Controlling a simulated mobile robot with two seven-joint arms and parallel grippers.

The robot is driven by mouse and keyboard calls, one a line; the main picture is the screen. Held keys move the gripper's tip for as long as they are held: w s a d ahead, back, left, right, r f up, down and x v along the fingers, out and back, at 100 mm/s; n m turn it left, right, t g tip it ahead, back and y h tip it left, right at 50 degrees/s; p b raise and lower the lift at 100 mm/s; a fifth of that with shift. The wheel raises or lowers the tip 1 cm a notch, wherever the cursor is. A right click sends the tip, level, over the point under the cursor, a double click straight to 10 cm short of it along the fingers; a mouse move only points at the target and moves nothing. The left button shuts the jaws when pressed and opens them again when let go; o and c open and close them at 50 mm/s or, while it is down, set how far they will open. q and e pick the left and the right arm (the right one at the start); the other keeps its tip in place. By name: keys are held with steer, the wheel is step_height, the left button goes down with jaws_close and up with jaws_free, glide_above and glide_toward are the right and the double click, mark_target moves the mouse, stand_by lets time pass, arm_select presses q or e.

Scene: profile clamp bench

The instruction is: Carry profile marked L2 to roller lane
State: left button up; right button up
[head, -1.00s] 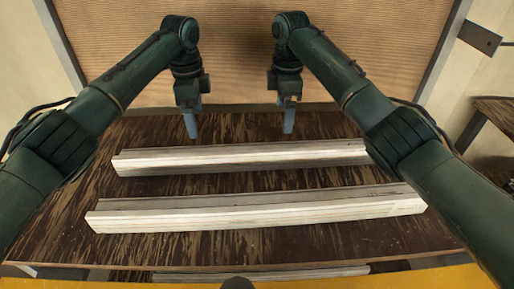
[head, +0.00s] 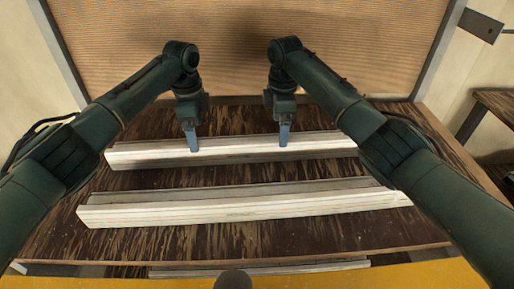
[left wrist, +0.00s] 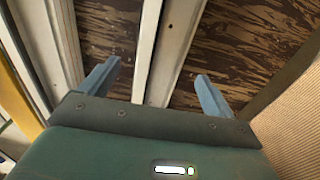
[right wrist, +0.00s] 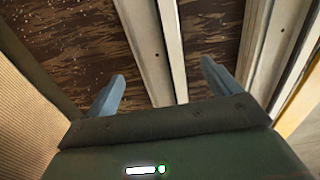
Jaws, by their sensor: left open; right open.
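Two long pale profiles lie roughly parallel across the dark bench. The far profile (head: 235,150) is under both grippers; the near profile (head: 235,206) lies closer to me. I cannot read L2 on either. My left gripper (head: 193,147) is open at the left part of the far profile. In the left wrist view the far profile (left wrist: 172,45) runs between the spread fingers. My right gripper (head: 284,142) is open at its right part, and the right wrist view shows the far profile (right wrist: 155,45) between the fingers. No roller lane can be made out.
The brown streaked bench top (head: 240,238) is bare in front of the near profile. A ribbed tan panel (head: 230,50) stands behind the bench. A pale bar (head: 260,270) shows below the bench's front edge. Another wooden table (head: 495,105) stands at the right.

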mark_target(200, 148)
arm_select(q)
step_height(200, 148, down, 7)
arm_select(e)
step_height(200, 148, down, 7)
arm_select(q)
steer(key=c, duration=1.8)
arm_select(e)
steer(key=c, duration=1.8)
arm_select(q)
steer(key=shift+w+r, duration=0.1)
arm_select(e)
steer(key=shift+r, duration=0.1)
